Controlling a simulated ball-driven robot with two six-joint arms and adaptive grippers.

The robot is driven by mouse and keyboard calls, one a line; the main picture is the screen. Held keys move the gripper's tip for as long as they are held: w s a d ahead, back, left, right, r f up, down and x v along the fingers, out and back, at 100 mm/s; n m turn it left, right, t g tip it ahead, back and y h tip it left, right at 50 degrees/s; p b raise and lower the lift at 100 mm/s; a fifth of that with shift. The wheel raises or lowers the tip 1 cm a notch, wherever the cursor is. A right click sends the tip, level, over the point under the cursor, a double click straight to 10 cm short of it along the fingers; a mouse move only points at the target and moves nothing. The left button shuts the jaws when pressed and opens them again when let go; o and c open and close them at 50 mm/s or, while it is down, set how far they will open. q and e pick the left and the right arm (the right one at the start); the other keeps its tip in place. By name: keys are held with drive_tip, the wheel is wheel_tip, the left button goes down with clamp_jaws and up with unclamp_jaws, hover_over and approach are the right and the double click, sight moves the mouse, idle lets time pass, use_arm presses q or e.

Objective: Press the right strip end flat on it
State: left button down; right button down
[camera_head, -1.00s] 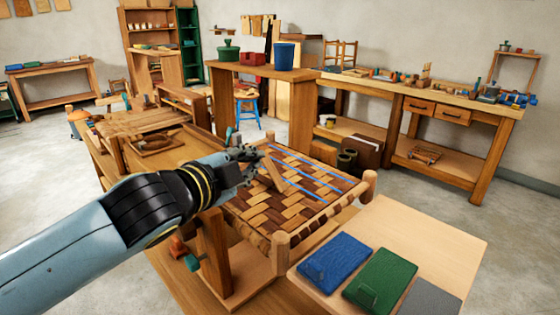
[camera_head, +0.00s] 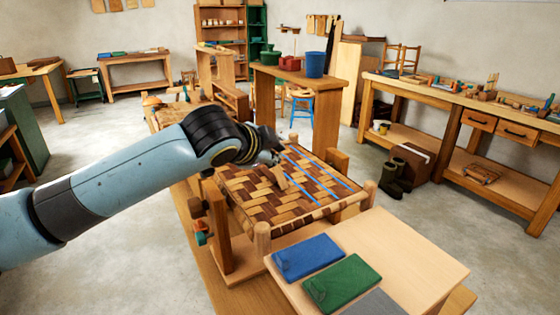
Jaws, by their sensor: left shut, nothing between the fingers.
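The woven bark seat (camera_head: 250,207), in dark and light brown strips, is on a wooden frame in the middle of the head view. A loose pale strip end (camera_head: 281,179) sticks up at a tilt from the weave. Thin blue strips (camera_head: 318,187) lie across the right part of the seat. My left gripper (camera_head: 274,150) is over the far left edge of the seat, its fingers shut and empty. It looks apart from the pale strip end; its fingertips are small and dark, and contact with the seat cannot be told. My right gripper is not in view.
A pale board (camera_head: 405,250) with a blue pad (camera_head: 307,257), a green pad (camera_head: 342,283) and a grey pad (camera_head: 374,304) is at the front right. Corner posts (camera_head: 262,238) rise from the seat frame. Boots (camera_head: 393,178) stand on the floor behind. A long workbench (camera_head: 450,103) is at the right.

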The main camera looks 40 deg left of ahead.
use_arm(q)
hover_over(279, 178)
drive_tip(key=s+d, duration=0.1)
drive_tip(key=d, duration=0.2)
wheel_tip(279, 178, down, 3)
drive_tip(key=shift+w+a+f+p, duration=0.2)
drive_tip(key=shift+a+f+p, duration=0.1)
drive_tip(key=shift+a+f, duration=0.3)
drive_tip(key=shift+w+a+f+p, duration=0.2)
drive_tip(key=shift+a+f+p, duration=0.05)
drive_tip(key=shift+a+f, duration=0.35)
drive_tip(key=shift+w+a+f, duration=0.1)
drive_tip(key=shift+a+f, duration=0.15)
drive_tip(key=shift+f, duration=0.15)
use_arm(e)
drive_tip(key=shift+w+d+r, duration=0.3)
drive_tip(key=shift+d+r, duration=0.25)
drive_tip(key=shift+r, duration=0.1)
